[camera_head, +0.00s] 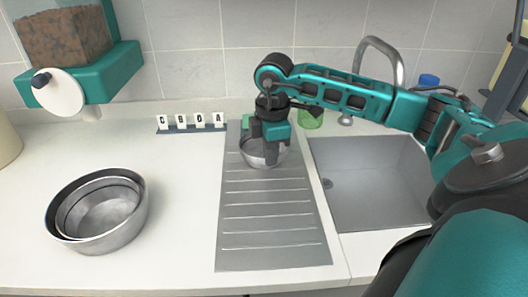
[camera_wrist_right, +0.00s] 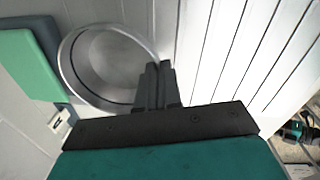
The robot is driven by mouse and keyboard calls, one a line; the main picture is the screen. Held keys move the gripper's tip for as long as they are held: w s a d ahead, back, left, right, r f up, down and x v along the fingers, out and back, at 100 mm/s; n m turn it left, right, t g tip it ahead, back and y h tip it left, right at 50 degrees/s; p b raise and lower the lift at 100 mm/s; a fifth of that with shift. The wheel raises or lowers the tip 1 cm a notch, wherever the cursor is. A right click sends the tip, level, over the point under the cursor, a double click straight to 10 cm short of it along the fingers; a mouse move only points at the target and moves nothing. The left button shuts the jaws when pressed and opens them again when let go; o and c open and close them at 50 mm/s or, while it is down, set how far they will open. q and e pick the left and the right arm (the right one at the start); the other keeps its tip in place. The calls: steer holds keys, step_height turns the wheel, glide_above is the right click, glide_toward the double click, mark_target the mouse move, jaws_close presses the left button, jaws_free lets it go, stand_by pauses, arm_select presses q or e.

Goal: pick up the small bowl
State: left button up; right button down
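The small metal bowl (camera_head: 257,158) is at the far end of the ribbed steel drainer (camera_head: 268,232); I cannot tell whether it rests on it or hangs just above. My right gripper (camera_head: 270,156) points down at the bowl and hides part of its rim. In the right wrist view the two fingers (camera_wrist_right: 157,82) are close together at the rim of the bowl (camera_wrist_right: 105,62), with the rim running in between them. The bowl looks empty. My left gripper is not in view.
A large metal bowl (camera_head: 132,228) with another bowl (camera_head: 103,210) nested in it stands on the left counter. Letter tiles (camera_head: 190,122) stand at the back. The sink (camera_head: 372,180) and tap (camera_head: 385,50) are to the right. A green cup (camera_head: 311,118) stands behind the sink.

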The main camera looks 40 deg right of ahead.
stand_by(0.3)
steer(key=shift+r, duration=0.5)
step_height(320, 180, up, 19)
steer(key=p, duration=0.5)
